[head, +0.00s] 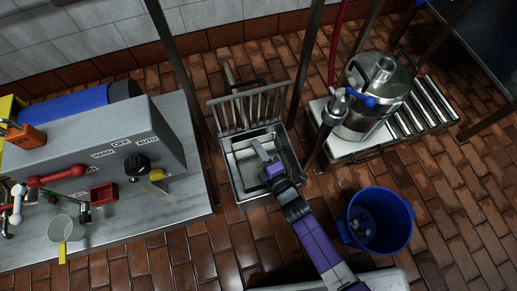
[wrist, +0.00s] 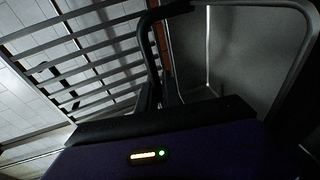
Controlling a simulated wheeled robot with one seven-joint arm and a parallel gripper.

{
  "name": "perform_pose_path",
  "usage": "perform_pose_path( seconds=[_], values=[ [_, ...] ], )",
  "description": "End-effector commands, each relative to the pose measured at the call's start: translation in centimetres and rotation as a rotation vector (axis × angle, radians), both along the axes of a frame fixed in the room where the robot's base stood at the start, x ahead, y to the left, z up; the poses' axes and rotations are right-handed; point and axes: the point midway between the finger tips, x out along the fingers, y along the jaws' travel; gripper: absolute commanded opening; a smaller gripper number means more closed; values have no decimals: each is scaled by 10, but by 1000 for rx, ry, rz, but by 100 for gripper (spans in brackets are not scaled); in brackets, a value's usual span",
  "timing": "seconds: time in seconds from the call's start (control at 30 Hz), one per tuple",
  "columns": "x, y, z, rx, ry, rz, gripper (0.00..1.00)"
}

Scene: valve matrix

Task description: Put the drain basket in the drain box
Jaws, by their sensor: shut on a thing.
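The drain box (head: 232,188) is a square steel box set at floor level, left of centre in the head view. My gripper (head: 268,163) is over its opening, reaching in from the lower right. In the wrist view my gripper (wrist: 162,95) is shut on a dark bent bar, which appears to be the handle (wrist: 147,45) of the drain basket. Grey metal walls (wrist: 245,50) show beyond it. My gripper and arm hide part of the box's inside. I cannot tell whether the basket rests on the box's bottom or hangs above it.
A barred grate (head: 252,110) stands upright behind the box. A grey workbench (head: 150,225) is at the left. A steel pot (head: 378,95) stands on a low roller stand at the right. A blue bucket (head: 381,220) holding small grey items stands at the lower right.

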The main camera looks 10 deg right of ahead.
Motion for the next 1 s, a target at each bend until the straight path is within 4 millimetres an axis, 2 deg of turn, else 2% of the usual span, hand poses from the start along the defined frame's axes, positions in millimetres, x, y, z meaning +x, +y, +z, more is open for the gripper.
perform_pose_path(
  seconds=[0.7,0.73,0.8,1.0],
  values=[
    [0,0,-10,1,-1,1,0],
    [0,0,-11,0,1,0,14],
    [0,0,-11,0,0,0,28],
    [0,0,-11,0,0,0,30]
  ],
)
